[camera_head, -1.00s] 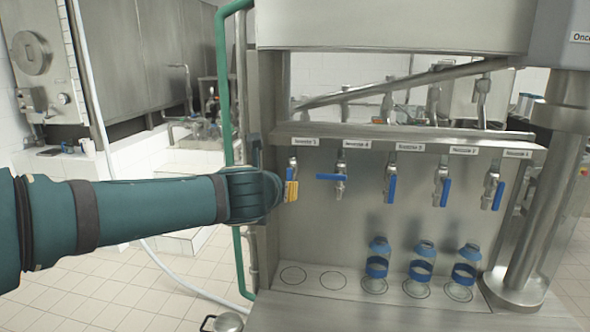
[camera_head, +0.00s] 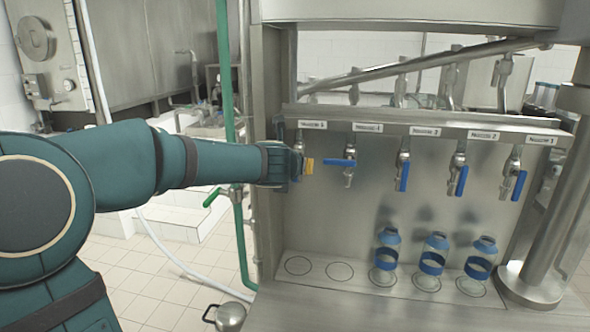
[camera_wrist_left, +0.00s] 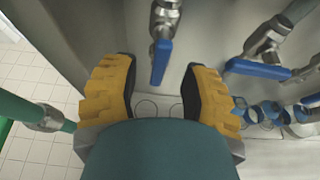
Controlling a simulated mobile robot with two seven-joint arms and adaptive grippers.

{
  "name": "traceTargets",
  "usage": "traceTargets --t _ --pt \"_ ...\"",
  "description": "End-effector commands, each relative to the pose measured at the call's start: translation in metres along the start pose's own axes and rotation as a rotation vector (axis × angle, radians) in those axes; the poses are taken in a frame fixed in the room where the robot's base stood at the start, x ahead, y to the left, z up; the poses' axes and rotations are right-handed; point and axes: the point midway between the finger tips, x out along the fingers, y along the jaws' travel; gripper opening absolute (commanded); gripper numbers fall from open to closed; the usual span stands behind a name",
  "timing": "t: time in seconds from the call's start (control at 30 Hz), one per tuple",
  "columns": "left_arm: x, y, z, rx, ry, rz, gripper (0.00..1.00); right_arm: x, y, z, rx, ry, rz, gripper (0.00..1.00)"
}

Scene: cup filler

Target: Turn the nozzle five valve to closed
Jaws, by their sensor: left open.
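The nozzle five valve (camera_head: 299,145) is the leftmost in the row. In the head view its handle is hidden behind my left gripper (camera_head: 302,167). In the left wrist view its blue handle (camera_wrist_left: 161,60) points along the pipe, between the fingertips. My left gripper (camera_wrist_left: 156,75) is open there, its two yellow-padded fingers on either side of the handle with visible gaps. The handle looks apart from both fingers. My right gripper is not in view.
The nozzle four handle (camera_head: 340,162) lies sideways, close to the right of my gripper. Three other handles hang down along their nozzles. Three bottles (camera_head: 432,254) stand below them on the filler's ledge. A green pipe (camera_head: 228,110) runs upright left of the filler.

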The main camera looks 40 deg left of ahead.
Motion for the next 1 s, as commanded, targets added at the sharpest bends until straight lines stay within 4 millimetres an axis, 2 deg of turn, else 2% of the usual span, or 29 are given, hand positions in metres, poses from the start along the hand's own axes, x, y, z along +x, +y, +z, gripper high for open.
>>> traceTargets --t 0.03,0.2,0.57,0.6,0.73,1.0 --pt "0.009 0.0 -0.002 0.002 0.002 0.001 0.45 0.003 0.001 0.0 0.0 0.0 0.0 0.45" --pt "0.025 0.0 0.0 0.001 0.0 0.0 0.45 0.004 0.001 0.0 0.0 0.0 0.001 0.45" --pt "0.03 0.0 0.0 0.001 0.0 0.0 0.45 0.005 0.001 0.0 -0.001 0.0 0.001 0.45" --pt "0.03 0.0 0.0 0.001 0.0 0.0 0.48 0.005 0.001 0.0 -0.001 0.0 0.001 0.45" --pt "0.03 0.0 0.0 0.001 0.0 0.0 0.02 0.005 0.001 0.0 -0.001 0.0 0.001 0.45" --pt "0.03 0.0 0.0 0.001 0.0 0.0 0.0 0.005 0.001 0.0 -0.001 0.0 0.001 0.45"
